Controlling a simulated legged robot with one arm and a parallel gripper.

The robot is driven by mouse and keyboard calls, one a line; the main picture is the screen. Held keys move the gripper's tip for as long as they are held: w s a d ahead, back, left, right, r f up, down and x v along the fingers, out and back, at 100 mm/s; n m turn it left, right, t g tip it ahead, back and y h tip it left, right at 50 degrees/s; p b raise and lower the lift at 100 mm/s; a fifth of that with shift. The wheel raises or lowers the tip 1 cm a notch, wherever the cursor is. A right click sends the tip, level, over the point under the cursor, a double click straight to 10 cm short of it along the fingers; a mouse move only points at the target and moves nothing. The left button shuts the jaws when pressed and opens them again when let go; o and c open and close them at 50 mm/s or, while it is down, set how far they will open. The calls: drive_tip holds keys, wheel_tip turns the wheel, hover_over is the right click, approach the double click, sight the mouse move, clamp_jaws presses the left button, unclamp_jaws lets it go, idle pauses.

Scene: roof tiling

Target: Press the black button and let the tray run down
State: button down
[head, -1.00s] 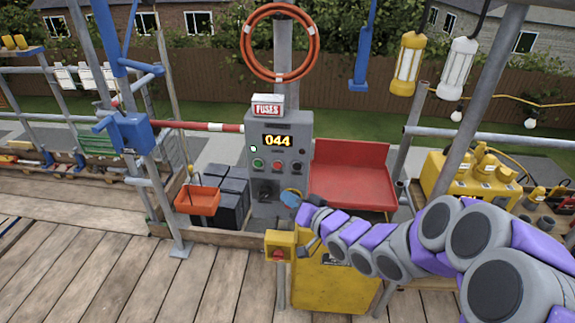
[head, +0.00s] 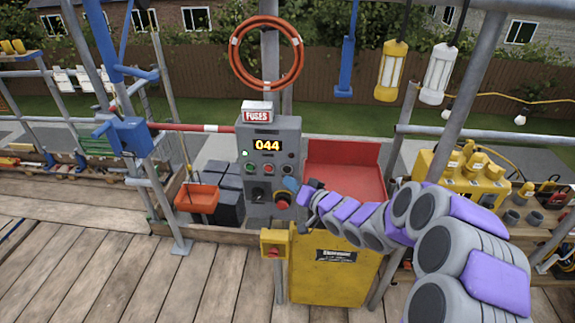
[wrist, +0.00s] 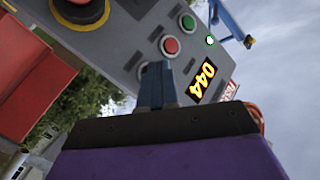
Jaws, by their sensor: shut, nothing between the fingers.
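The grey control box (head: 262,215) carries a lit display reading 044 and a row of a green, a red and a dark button. The dark one is the black button (head: 286,169), at the right end of the row. My gripper (head: 291,185) is just below it in the head view, shut and empty. In the wrist view, my shut fingers (wrist: 155,85) overlap the black button (wrist: 142,72) and partly hide it. I cannot tell whether they touch. The red tray (head: 345,165) stands right of the box, behind my arm.
A red stop knob (head: 282,202) on a yellow ring and a black switch (head: 258,193) sit low on the box. A yellow panel (head: 330,275) and a small yellow box (head: 275,243) stand below. A yellow case (head: 460,175) is at right. The deck at left is clear.

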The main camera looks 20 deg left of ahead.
sight(287, 170)
drive_tip(key=w+p, duration=0.2)
drive_tip(key=p, duration=0.1)
drive_tip(key=shift+a+r, duration=0.15)
drive_tip(key=shift+a, duration=0.1)
idle(2.2)
idle(0.7)
drive_tip(key=shift+w+a+p, duration=0.2)
drive_tip(key=shift+a+p, duration=0.1)
drive_tip(key=shift+p, duration=0.05)
